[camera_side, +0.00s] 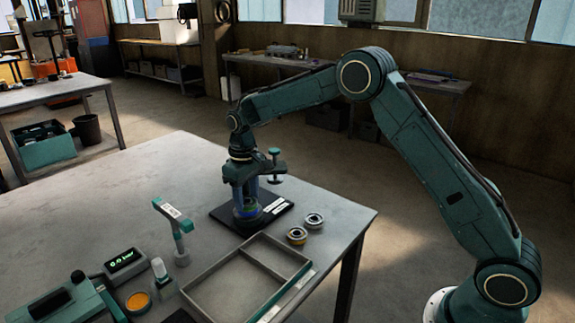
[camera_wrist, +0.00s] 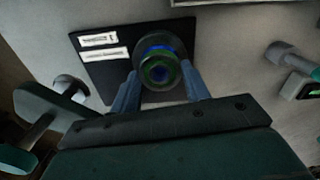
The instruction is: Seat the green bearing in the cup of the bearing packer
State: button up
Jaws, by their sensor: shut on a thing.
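My gripper (camera_side: 249,204) points down over the bearing packer's black base plate (camera_side: 228,214) in the side view. In the wrist view its two blue-grey fingers (camera_wrist: 160,88) are shut on the green bearing (camera_wrist: 157,71), a dark ring with a green band, one finger on each side. The packer's round cup (camera_wrist: 153,42), grey with blue inside, shows just behind the bearing. In the side view the green bearing (camera_side: 250,211) shows low between the fingertips. The fingers hide part of bearing and cup, and I cannot tell whether the bearing touches the cup.
A yellow-centred bearing (camera_side: 297,235) and a grey bearing (camera_side: 313,219) lie right of the plate. A divided tray (camera_side: 210,285) is in front. The table's back left is clear.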

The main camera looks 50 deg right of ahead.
jog(key=shift+f, duration=0.8)
dwell(0.8)
jog(key=o, duration=1.1)
jog(key=shift+c, duration=0.2)
jog(key=shift+o, duration=0.5)
jog(key=shift+o, duration=0.7)
jog(key=shift+r, duration=3.5)
